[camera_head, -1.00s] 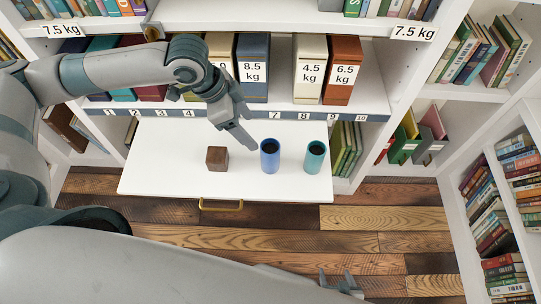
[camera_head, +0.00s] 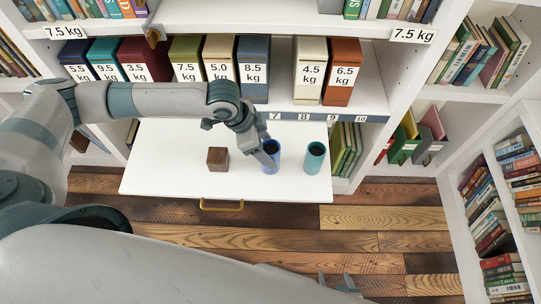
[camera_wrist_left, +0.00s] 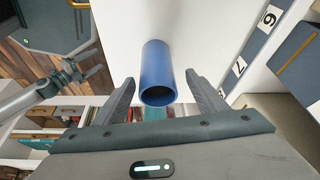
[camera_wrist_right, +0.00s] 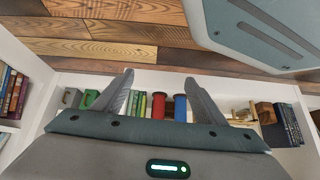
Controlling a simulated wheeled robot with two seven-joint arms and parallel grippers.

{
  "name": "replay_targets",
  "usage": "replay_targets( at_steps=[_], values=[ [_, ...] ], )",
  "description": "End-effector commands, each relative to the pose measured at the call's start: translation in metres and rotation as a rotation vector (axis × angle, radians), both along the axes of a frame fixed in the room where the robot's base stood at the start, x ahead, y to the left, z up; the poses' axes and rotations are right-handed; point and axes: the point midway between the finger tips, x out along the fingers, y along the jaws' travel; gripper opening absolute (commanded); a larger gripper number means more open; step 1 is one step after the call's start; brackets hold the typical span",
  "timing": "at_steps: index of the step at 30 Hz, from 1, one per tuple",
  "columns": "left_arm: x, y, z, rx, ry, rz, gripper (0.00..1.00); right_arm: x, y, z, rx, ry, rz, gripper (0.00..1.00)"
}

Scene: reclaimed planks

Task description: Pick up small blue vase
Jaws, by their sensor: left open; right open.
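The small blue vase (camera_head: 271,158) stands upright on the white pull-out shelf (camera_head: 160,165), between a brown cube and a teal vase. My left gripper (camera_head: 268,150) is at the vase and partly covers its rim in the head view. In the left wrist view the blue vase (camera_wrist_left: 158,70) lies between the two open fingers of my left gripper (camera_wrist_left: 158,92), with a gap on both sides. My right gripper (camera_wrist_right: 157,80) is open and empty, low near the floor; its tip shows at the bottom of the head view (camera_head: 343,284).
The brown cube (camera_head: 217,159) stands left of the vase and the teal vase (camera_head: 314,157) close on its right. Labelled binders (camera_head: 253,68) stand on the shelf behind. Bookshelves (camera_head: 500,170) line the right side. The left part of the pull-out shelf is clear.

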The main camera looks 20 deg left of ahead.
Motion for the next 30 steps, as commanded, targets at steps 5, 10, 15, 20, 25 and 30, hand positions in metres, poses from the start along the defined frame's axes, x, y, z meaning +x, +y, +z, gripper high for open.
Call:
replay_targets(
  at_steps=[5, 10, 15, 20, 25, 30],
  values=[
    [0.001, -0.002, -0.005, 0.000, 0.000, -0.001, 0.65, -0.002, -0.001, -0.001, -0.003, 0.008, 0.000, 0.65],
    [0.001, -0.002, -0.005, 0.000, 0.000, -0.001, 0.65, -0.002, -0.001, -0.001, -0.002, 0.008, -0.001, 0.65],
    [0.001, -0.004, -0.007, 0.000, 0.000, -0.001, 0.65, -0.003, -0.002, 0.000, -0.002, 0.008, -0.003, 0.65],
    [0.002, -0.012, -0.019, -0.001, 0.001, -0.002, 0.65, -0.010, -0.004, -0.001, -0.008, 0.030, -0.003, 0.65],
    [0.006, -0.022, -0.039, 0.001, 0.001, -0.001, 0.65, -0.034, -0.011, -0.014, -0.024, 0.087, -0.004, 0.65],
    [0.008, -0.025, -0.050, 0.000, 0.000, -0.001, 0.65, -0.041, -0.016, -0.018, -0.031, 0.104, -0.003, 0.65]
  ],
)
